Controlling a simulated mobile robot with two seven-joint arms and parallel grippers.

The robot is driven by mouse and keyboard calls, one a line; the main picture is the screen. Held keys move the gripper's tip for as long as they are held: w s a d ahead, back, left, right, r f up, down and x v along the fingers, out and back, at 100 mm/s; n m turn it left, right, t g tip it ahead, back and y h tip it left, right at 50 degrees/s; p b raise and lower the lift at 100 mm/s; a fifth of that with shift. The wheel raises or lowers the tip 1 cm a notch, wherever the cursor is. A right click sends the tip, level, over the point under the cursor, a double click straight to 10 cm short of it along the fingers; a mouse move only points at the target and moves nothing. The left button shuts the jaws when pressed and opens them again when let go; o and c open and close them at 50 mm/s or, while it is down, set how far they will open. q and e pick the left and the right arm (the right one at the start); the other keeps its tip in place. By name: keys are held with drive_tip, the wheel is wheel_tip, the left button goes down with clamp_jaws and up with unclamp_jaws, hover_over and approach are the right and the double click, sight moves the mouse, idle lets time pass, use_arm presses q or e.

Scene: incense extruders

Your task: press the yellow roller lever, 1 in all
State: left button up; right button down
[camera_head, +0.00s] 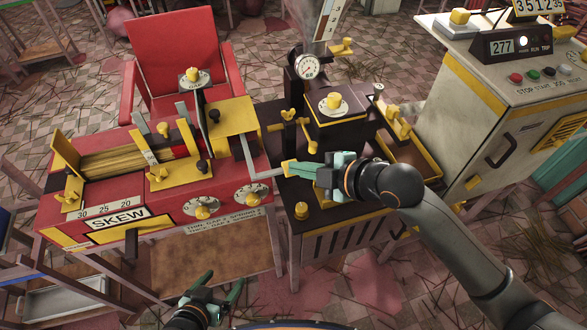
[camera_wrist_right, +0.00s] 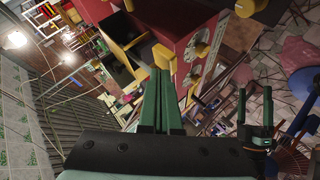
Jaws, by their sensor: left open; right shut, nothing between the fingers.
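A bent grey lever (camera_head: 249,160) sticks out from the right side of the red SKEW machine (camera_head: 150,215) and ends in a yellow tip (camera_head: 289,167). I take this to be the yellow roller lever. My right gripper (camera_head: 294,168) is shut and empty, its green fingertips at the yellow tip. In the right wrist view the closed fingertips (camera_wrist_right: 161,72) overlap the lower edge of a yellow block (camera_wrist_right: 163,55), likely the same tip; I cannot tell whether they touch. My left gripper (camera_head: 222,286) is open and empty, low in front of the red machine.
A dark machine with a gauge (camera_head: 308,67) and yellow knobs stands right of the red machine, under my right arm. A grey control cabinet (camera_head: 500,130) with buttons is further right. A red chair (camera_head: 185,50) stands behind. The floor in front is open.

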drive_tip(key=shift+w+f+b, duration=0.15)
drive_tip(key=shift+f+b, duration=0.2)
drive_tip(key=shift+f, duration=0.3)
drive_tip(key=shift+r, duration=0.1)
idle(0.8)
drive_tip(key=r+p, duration=0.1)
drive_tip(key=p, duration=0.1)
drive_tip(key=r+p, duration=0.1)
drive_tip(key=p, duration=0.1)
drive_tip(key=shift+s+d+r, duration=0.1)
drive_tip(key=shift+s+r, duration=0.3)
drive_tip(key=shift+s+d+r+p, duration=0.1)
drive_tip(key=shift+s+r+p, duration=0.1)
drive_tip(key=shift+r+p, duration=0.45)
drive_tip(key=shift+s+d+r+p, duration=0.1)
drive_tip(key=shift+s+r+p, duration=0.1)
drive_tip(key=shift+r, duration=0.8)
drive_tip(key=shift+s+r+p, duration=0.2)
drive_tip(key=shift+r+p, duration=0.25)
drive_tip(key=shift+r, duration=0.35)
